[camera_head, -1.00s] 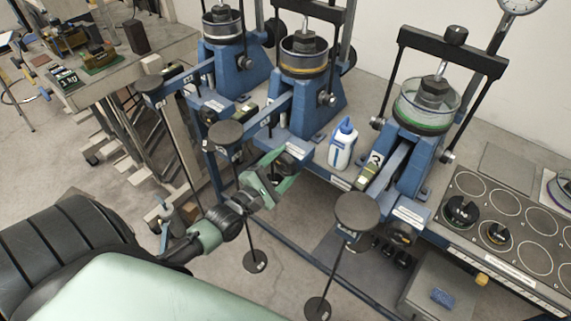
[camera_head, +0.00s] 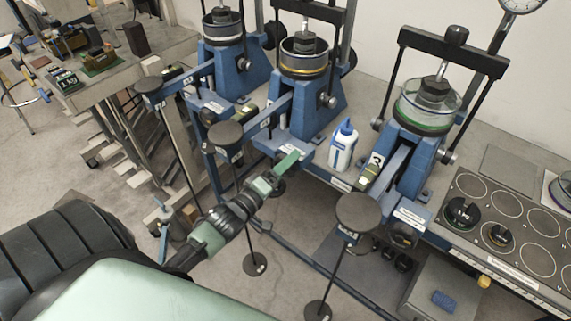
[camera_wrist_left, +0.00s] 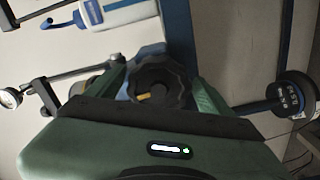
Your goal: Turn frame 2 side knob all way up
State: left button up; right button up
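Frame 2 is the blue middle lever frame (camera_head: 318,112). Its side knob (camera_wrist_left: 160,82) is black, lobed, with a yellow mark, and faces me in the left wrist view. In the head view the knob (camera_head: 279,187) is a small dark shape under the frame's front end, partly hidden by my gripper. My left gripper (camera_head: 283,169) is at this front end, with its green fingers apart. In the wrist view the fingers (camera_wrist_left: 160,88) stand on both sides of the knob, with narrow gaps showing; I cannot tell how deep they reach. My right gripper is not in view.
A white-and-blue bottle (camera_head: 343,146) stands right of frame 2. A round black hanger plate (camera_head: 226,134) on a rod hangs close left of my gripper. The right lever frame (camera_head: 412,150) is marked 3. A ringed tray (camera_head: 513,205) lies far right.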

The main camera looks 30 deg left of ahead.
pick_arm(q)
jog(key=shift+s+a+r+p, duration=0.1)
jog(key=shift+s+p, duration=0.25)
jog(key=shift+s, duration=0.1)
jog(key=s+p, duration=0.2)
jog(key=s, duration=0.3)
jog(key=shift+a, duration=0.2)
